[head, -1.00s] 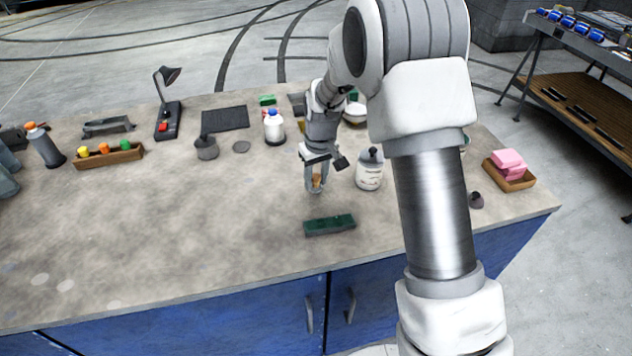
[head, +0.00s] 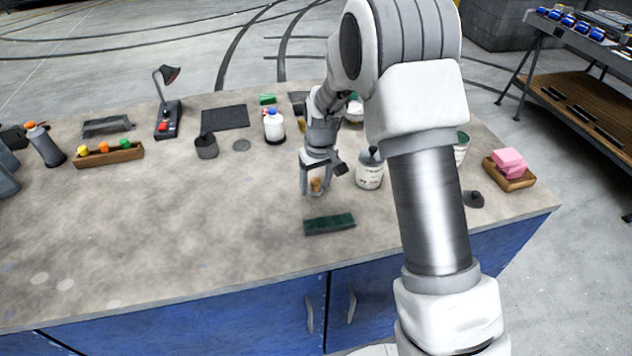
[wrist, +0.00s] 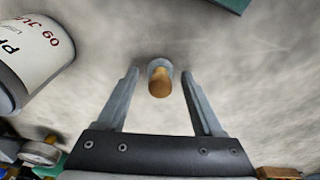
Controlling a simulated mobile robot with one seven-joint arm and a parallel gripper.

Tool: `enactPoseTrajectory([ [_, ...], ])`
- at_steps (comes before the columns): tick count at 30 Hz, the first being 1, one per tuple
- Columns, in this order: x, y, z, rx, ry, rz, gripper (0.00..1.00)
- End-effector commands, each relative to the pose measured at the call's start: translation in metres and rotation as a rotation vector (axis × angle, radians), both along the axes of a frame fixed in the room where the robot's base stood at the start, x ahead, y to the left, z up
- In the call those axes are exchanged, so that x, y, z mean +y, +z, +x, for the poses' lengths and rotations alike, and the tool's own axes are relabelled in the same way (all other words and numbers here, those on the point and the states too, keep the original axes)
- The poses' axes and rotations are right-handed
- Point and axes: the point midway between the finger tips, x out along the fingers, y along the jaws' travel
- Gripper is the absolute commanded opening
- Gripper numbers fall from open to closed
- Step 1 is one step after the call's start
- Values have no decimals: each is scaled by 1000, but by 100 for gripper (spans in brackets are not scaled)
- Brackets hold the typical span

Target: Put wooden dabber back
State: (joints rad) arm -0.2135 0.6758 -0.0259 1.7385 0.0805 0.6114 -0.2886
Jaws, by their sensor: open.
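The wooden dabber (head: 317,185) stands on the bench top near its middle, left of a white labelled can. In the wrist view the dabber (wrist: 160,82) shows its tan wooden handle towards the camera, with a pale grey end beyond it. My gripper (head: 315,190) points down over it. In the wrist view my gripper's fingers (wrist: 160,72) are open, one on each side of the dabber, with a gap on both sides. Whether the fingertips touch the bench cannot be told.
The white can (head: 369,172) stands close right of my gripper. A dark green block (head: 330,224) lies in front. A dark pot (head: 206,148) and a white bottle (head: 273,127) stand behind to the left. A tray with pink blocks (head: 509,176) is far right. The front left bench is clear.

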Motion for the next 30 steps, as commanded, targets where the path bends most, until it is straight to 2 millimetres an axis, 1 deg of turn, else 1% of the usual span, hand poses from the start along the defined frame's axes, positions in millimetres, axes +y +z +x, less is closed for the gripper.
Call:
enactPoseTrajectory([
  [5,-1,24,-1,-5,0,1,68],
  [12,-4,77,-7,-6,0,1,68],
  [15,-5,95,-9,-4,1,1,68],
  [18,-5,109,-11,-3,1,1,68],
  [21,-6,117,-12,-2,0,1,68],
  [28,-8,126,-16,-5,-4,2,68],
  [30,-12,136,-20,-16,-16,4,68],
])
